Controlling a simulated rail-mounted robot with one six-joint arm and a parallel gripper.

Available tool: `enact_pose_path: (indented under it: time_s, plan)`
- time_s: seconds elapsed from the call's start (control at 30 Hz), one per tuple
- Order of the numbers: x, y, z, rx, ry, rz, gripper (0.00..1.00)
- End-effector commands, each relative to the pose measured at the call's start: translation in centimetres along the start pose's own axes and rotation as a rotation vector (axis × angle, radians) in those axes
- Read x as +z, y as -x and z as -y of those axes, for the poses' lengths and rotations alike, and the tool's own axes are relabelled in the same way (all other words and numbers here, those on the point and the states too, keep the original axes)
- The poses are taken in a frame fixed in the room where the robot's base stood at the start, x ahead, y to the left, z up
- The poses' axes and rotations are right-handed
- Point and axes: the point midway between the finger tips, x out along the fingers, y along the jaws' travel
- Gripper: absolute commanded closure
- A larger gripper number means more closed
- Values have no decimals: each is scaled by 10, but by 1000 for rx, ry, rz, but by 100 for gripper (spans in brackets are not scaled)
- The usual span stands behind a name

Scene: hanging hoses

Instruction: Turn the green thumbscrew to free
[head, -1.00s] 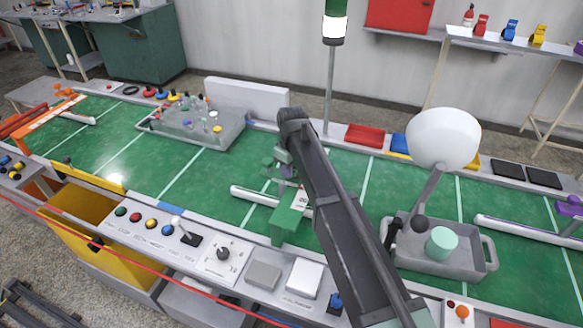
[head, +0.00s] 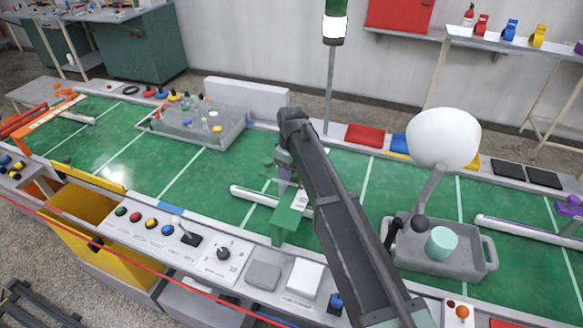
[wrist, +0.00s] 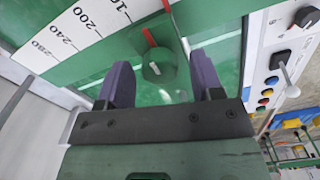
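The green thumbscrew (wrist: 158,66) is a round green knob beside a red pointer line and a white scale (wrist: 80,32) with printed numbers in the wrist view. My gripper (wrist: 159,70) has two purple fingers, spread wide, with clear gaps between them and the thumbscrew. The thumbscrew appears between the fingertips in the picture; I cannot tell how far beyond them it lies. In the head view my gripper (head: 284,170) is partly hidden behind my arm, above a green block (head: 289,218) with a white label. The thumbscrew cannot be made out there.
A white tube (head: 252,196) lies beside the green block on the green bench. A grey tray (head: 450,262) with a mint cup (head: 441,243) stands right of my arm. A control panel (head: 170,240) with buttons and a lever runs along the front.

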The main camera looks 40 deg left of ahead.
Motion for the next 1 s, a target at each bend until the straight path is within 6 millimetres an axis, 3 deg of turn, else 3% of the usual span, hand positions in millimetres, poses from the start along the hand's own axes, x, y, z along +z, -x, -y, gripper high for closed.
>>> enact_pose_path:
  time_s: [0.27,0.7,1.0]
  plan:
    - [0,9,0,0,0,0,40]
    - [0,105,0,0,0,0,40]
    - [0,108,0,0,0,0,40]
